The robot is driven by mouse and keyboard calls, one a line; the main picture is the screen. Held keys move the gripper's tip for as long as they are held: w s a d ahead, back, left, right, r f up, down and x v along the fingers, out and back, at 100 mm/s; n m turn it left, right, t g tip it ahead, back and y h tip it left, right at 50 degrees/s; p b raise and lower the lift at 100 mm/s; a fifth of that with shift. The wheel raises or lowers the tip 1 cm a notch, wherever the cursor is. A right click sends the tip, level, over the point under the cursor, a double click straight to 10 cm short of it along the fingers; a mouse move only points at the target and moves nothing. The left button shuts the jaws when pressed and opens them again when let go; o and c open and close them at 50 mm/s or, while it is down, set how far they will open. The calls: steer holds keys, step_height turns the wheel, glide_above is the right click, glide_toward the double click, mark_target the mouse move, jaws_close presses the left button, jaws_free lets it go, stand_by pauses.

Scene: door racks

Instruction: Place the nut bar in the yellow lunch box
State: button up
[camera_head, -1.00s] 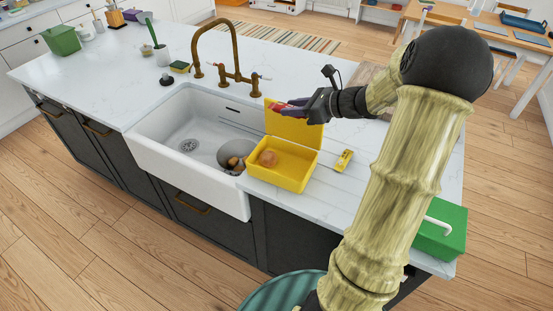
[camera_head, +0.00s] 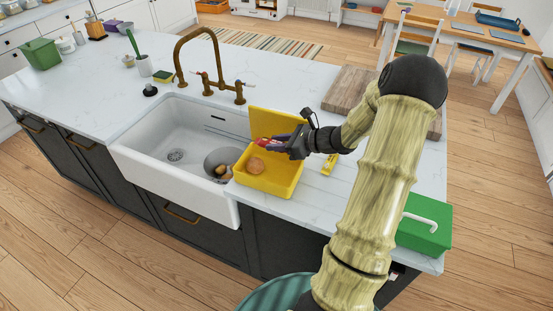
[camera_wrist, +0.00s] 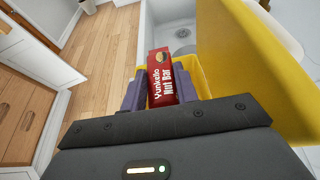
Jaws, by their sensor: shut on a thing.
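The yellow lunch box (camera_head: 272,184) stands on the counter just right of the sink, with its lid (camera_head: 279,124) raised at the back. A round brownish item (camera_head: 256,166) lies in its left part. My gripper (camera_head: 282,142) is above the box, close in front of the raised lid. It is shut on the nut bar, a red packet (camera_wrist: 165,78) marked "Yunkello Nut Bar" in the wrist view. The purple finger pads (camera_wrist: 160,90) grip it from both sides. In the wrist view the box's yellow wall (camera_wrist: 202,75) shows behind the bar; most of the box's inside is hidden there.
The white sink (camera_head: 165,128) with a grey bowl (camera_head: 222,162) is left of the box, below a brass faucet (camera_head: 210,75). A small yellow packet (camera_head: 329,164) lies right of the box. A wooden board (camera_head: 352,88) and a green box (camera_head: 424,226) are farther right.

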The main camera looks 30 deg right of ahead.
steer(key=shift+f, duration=1.6)
steer(key=shift+f+p, duration=0.4)
steer(key=shift+f, duration=1.6)
steer(key=shift+f+b, duration=0.35)
steer(key=shift+f, duration=0.3)
